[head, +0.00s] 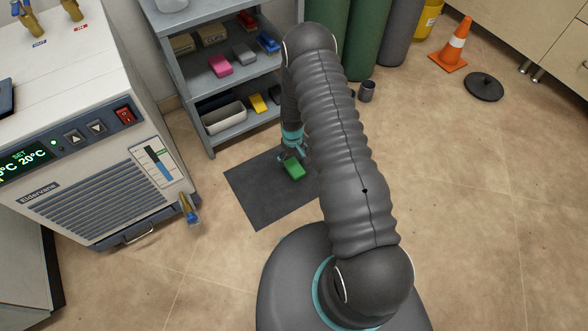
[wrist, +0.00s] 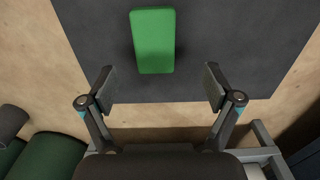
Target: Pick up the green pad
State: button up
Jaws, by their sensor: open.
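The green pad (head: 294,169) is a small block lying flat on a dark grey mat (head: 263,205) on the floor in the head view. In the wrist view the pad (wrist: 154,41) lies beyond the fingertips, roughly centred between the two fingers and slightly left of middle. My gripper (wrist: 158,86) is open and empty, with its fingers spread wider than the pad. In the head view my gripper (head: 290,155) is beside the pad on its far side, partly hidden by my arm.
A grey shelf (head: 243,85) with coloured pads and a white bin (head: 222,113) stands just behind the mat. A chiller (head: 90,190) is at left. Green cylinders (head: 366,40) stand behind my arm.

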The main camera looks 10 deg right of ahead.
aim_at(294, 167)
jog(key=shift+w+d+f, duration=0.1)
jog(key=shift+d+f, duration=0.1)
jog(key=shift+f, duration=1.55)
jog(key=shift+w+d+f, duration=0.1)
jog(key=shift+d+f, duration=0.05)
jog(key=shift+f, duration=1.6)
jog(key=c, duration=1.1)
jog(key=shift+r, duration=0.1)
jog(key=shift+r, duration=0.5)
jog(key=r, duration=0.2)
jog(key=s+r, duration=0.1)
jog(key=shift+d+r, duration=0.35)
jog(key=shift+d, duration=0.05)
jog(key=s+d+r, duration=0.4)
jog(key=s, duration=0.1)
jog(key=s+d+r, duration=0.2)
jog(key=s, duration=0.1)
jog(key=shift+d, duration=0.3)
